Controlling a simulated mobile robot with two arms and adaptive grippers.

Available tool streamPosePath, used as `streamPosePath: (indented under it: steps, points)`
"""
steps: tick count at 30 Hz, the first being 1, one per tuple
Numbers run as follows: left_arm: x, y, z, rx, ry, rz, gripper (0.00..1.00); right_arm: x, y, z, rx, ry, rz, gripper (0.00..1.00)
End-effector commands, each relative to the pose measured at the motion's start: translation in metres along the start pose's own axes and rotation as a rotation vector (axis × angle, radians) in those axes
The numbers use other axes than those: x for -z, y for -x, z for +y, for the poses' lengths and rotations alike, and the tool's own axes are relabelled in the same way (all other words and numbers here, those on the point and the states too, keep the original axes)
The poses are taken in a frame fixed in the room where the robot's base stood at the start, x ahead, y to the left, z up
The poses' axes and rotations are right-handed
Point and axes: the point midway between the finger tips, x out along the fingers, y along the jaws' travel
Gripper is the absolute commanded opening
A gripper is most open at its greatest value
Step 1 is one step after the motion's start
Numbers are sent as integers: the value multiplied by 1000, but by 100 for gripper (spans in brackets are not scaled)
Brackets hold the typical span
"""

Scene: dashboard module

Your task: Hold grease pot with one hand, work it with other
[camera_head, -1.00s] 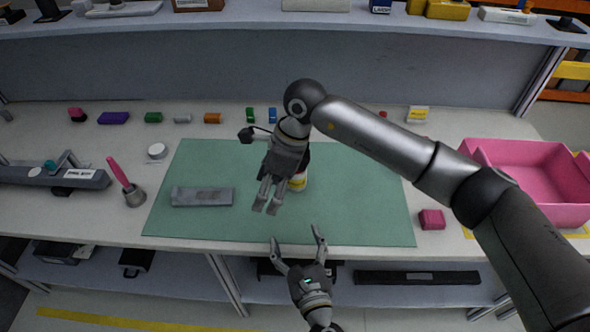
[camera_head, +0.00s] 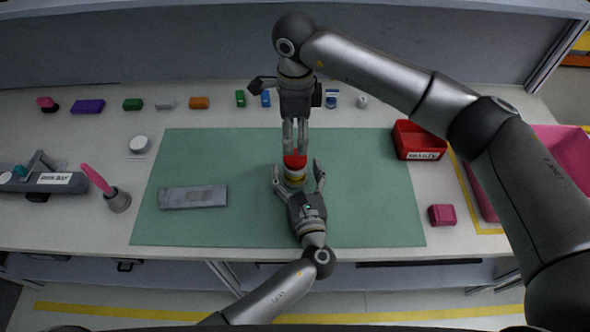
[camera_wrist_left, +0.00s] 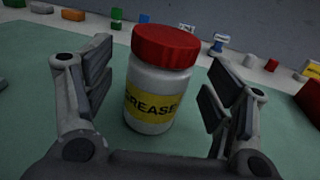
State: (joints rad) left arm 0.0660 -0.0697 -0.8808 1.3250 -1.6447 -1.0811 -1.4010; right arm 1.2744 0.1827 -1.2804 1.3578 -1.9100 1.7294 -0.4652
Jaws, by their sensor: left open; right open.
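The grease pot (camera_head: 295,176) stands upright on the green mat (camera_head: 370,200). It is white with a red lid and a yellow label reading GREASE, clear in the left wrist view (camera_wrist_left: 150,85). My left gripper (camera_head: 299,177) is open, with its fingers on either side of the pot; the left wrist view (camera_wrist_left: 158,95) shows gaps between the pads and the pot. My right gripper (camera_head: 295,150) points down just behind and above the red lid. Its fingers are open, though close together in this view, and whether they touch the lid I cannot tell.
A grey block (camera_head: 193,197) lies on the mat's left. A pot with a pink-handled brush (camera_head: 117,199) stands left of the mat. A red bin (camera_head: 418,140), a pink block (camera_head: 441,215) and a pink crate (camera_head: 565,150) are at right. Small coloured blocks line the back.

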Motion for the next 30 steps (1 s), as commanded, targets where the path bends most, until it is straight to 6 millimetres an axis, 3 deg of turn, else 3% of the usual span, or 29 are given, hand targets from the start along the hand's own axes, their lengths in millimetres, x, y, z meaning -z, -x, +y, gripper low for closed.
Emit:
streamPosePath:
  steps: [7,18,30]
  points:
    - [0,-27,0,0,0,0,77,0,0,0,0,0,-1,67]
    - [0,-32,0,0,1,1,76,0,0,0,0,0,-1,67]
    - [0,-31,0,0,0,1,24,0,0,0,0,0,-1,67]
